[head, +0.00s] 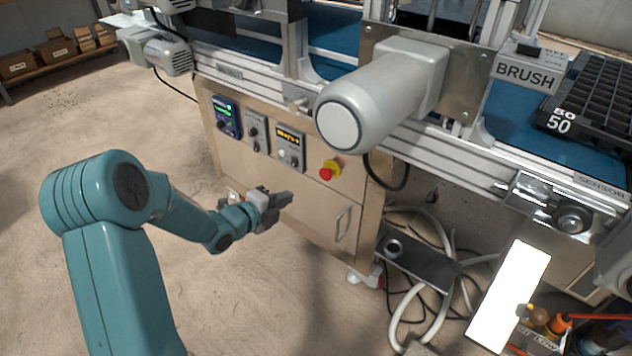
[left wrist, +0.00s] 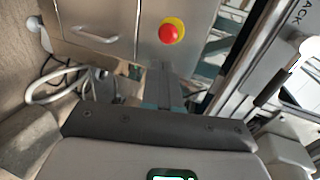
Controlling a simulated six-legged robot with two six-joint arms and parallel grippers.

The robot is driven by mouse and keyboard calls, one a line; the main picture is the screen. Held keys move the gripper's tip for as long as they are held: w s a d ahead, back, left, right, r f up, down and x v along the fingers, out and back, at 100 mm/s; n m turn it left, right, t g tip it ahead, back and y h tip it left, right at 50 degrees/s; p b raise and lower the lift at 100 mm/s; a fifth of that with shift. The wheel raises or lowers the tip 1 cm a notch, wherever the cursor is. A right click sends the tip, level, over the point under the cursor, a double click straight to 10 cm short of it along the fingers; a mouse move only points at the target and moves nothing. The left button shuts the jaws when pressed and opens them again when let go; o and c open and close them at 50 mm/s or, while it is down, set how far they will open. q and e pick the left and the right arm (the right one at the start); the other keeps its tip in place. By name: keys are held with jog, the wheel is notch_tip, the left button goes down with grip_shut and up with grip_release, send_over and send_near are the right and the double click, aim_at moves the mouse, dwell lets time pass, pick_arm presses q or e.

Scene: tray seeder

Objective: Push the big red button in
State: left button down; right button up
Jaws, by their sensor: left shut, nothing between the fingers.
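The big red button (head: 327,173) sits on a yellow collar on the beige front panel of the machine, right of the control boxes. In the left wrist view the red button (left wrist: 168,33) shows at the top, just right of the middle, with its yellow collar around it. My left gripper (head: 288,198) is shut and empty in the head view, to the left of the button and a little lower in the picture. Its fingers (left wrist: 163,75) point up toward the panel in the left wrist view, apart from the button. My right gripper is not in view.
A control box with a green display (head: 226,115) and one with an amber display (head: 290,145) are left of the button. A large grey motor (head: 385,92) juts out above it. A door handle (head: 343,222) is below. Loose hoses (head: 400,300) lie at the lower right.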

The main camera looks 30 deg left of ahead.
aim_at(324, 176)
pick_arm(q)
jog(key=b+x, duration=0.1)
jog(key=x, duration=0.5)
jog(key=b+x, duration=0.2)
jog(key=x, duration=0.4)
jog(key=shift+w+d+r, duration=0.1)
jog(key=shift+w+r, duration=0.2)
jog(key=shift+w, duration=0.45)
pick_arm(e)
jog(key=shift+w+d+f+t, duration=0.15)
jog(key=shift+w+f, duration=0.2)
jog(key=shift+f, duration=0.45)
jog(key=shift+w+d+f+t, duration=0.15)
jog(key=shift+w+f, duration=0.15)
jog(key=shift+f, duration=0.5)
